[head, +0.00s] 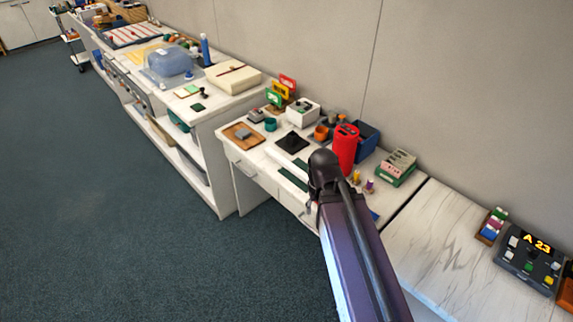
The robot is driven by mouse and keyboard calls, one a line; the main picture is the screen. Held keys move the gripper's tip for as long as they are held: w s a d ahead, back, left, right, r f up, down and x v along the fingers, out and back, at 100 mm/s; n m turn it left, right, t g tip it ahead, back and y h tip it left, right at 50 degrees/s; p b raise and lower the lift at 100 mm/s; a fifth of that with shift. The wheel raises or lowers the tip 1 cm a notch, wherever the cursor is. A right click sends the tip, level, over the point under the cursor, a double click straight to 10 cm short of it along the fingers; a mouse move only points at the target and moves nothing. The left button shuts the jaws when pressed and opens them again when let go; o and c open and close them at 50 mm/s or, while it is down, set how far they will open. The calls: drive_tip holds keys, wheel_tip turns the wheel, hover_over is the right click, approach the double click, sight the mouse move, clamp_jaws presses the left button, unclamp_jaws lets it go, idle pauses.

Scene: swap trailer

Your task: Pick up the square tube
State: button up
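I cannot pick out the square tube with certainty. A long pale bar (286,161) lies on the white desk, left of the dark rounded end of my arm, and its shape could fit a tube. My purple arm reaches up from the bottom right over the desk's front edge. Its dark end covers part of the desk. My gripper is at or behind this end, and its fingers cannot be made out. Whether it is open or holds anything does not show.
The desk also bears a red cylinder (345,147), a blue bin (368,138), a black pyramid-like piece (292,142), a wooden board (243,134) and a green-and-pink box (397,167). A marbled counter (440,235) stands to the right. Open carpet (120,220) lies at left.

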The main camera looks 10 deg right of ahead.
drive_tip(key=shift+o, duration=1.4)
drive_tip(key=shift+w, duration=0.1)
drive_tip(key=w+d+n, duration=0.1)
drive_tip(key=w+n, duration=0.6)
drive_tip(key=w, duration=2.1)
drive_tip(key=shift+d+f+b, duration=0.15)
drive_tip(key=shift+f+b, duration=0.25)
drive_tip(key=shift+f, duration=0.15)
drive_tip(key=b, duration=0.9)
hover_over(304, 175)
drive_tip(key=f, duration=0.8)
drive_tip(key=shift+w+f, duration=0.2)
drive_tip(key=shift+s+f+b, duration=0.15)
drive_tip(key=shift+f+b, duration=2.3)
drive_tip(key=shift+f, duration=0.15)
